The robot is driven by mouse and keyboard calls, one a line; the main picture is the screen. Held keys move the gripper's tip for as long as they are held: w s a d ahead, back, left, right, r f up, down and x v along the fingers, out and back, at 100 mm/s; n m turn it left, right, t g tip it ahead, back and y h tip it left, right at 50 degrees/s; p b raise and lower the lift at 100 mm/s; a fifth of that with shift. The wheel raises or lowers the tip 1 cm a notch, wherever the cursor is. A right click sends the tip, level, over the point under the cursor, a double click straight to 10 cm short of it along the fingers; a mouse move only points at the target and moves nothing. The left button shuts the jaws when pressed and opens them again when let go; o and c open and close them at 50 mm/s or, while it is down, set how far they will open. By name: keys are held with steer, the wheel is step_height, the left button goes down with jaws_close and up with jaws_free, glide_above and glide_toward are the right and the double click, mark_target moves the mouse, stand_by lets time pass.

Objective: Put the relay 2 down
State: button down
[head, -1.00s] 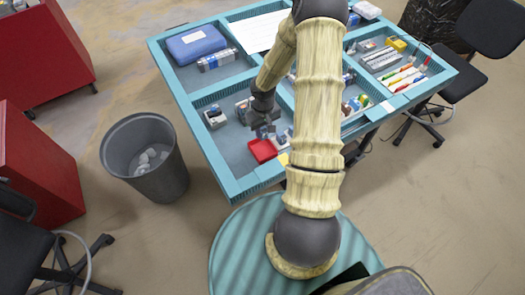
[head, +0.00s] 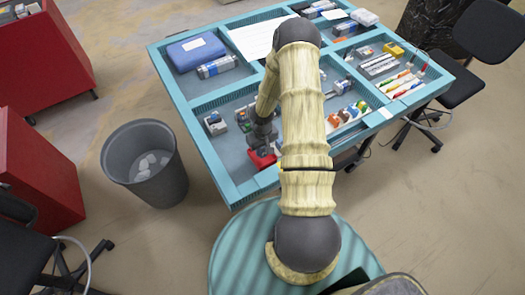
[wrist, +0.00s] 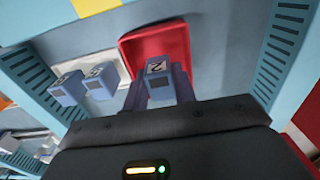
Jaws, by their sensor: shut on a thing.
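Relay 2 (wrist: 158,68), a small blue-grey block with a pale label marked 2, is between the fingers of my gripper (wrist: 160,85) in the wrist view. My gripper is shut on it. The relay is over the red tray (wrist: 180,37); whether it touches the tray floor I cannot tell. In the head view, my gripper (head: 263,138) is down at the red tray (head: 259,160), in the near left compartment of the teal table, and hides the relay and part of the tray.
Two similar blue-grey blocks (wrist: 84,84) stand left of the tray in the wrist view. Slotted teal divider walls (wrist: 283,45) rise on both sides. In the head view, a blue case (head: 196,48) lies in the far left compartment. A grey bin (head: 150,185) stands left of the table.

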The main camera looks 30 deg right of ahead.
steer(key=shift+f, duration=1)
steer(key=shift+f, duration=0.1)
steer(key=c, duration=1.1)
jaws_free()
steer(key=shift+c, duration=0.2)
step_height(320, 180, up, 12)
steer(key=shift+r+b, duration=0.15)
steer(key=shift+b, duration=0.3)
